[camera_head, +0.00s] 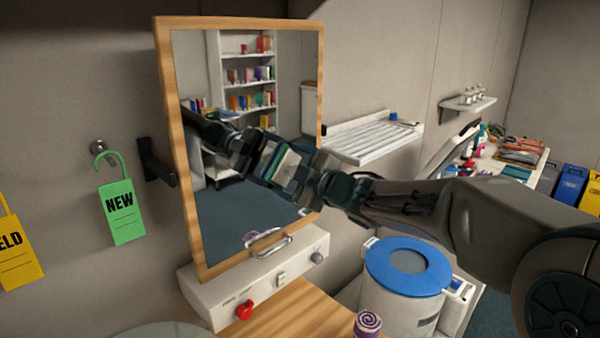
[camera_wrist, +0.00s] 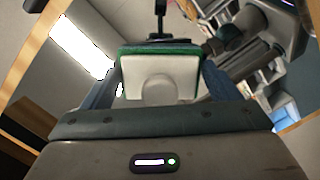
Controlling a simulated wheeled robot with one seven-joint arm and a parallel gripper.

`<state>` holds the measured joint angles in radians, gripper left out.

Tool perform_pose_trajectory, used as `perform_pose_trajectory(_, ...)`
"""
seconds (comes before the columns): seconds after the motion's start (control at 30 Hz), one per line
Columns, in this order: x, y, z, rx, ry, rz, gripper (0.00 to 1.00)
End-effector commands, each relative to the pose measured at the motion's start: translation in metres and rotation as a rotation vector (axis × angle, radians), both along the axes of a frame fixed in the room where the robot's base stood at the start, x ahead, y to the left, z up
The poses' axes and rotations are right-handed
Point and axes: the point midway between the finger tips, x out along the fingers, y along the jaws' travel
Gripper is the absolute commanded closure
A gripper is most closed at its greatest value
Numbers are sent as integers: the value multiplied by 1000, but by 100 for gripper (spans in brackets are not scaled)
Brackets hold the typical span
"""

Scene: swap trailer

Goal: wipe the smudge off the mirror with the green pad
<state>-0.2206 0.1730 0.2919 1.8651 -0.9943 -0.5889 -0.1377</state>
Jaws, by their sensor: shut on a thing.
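The mirror (camera_head: 225,210) has a light wooden frame and stands upright at the wall. My gripper (camera_head: 296,168) is in front of its right half, and its reflection shows in the glass beside it. In the wrist view my gripper (camera_wrist: 160,65) is shut on the green pad (camera_wrist: 128,70), which has a white block-like back with a rounded knob and a green edge. The pad faces the mirror; I cannot tell if it touches the glass. I cannot make out a smudge; the arm and pad cover part of the glass.
A white control box (camera_head: 255,285) with a red knob sits below the mirror on a wooden counter (camera_head: 285,318). A blue-lidded bin (camera_head: 405,268) and a purple swirl-topped jar (camera_head: 368,322) stand to the right. Green (camera_head: 122,212) and yellow (camera_head: 20,250) tags hang left.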

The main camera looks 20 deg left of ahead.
Motion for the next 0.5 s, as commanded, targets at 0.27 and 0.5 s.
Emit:
perform_pose_trajectory(0.27, -11, 6, -1, 0, -1, 4, 36)
perform_pose_trajectory(0.5, -29, 13, -2, 0, -2, 3, 36)
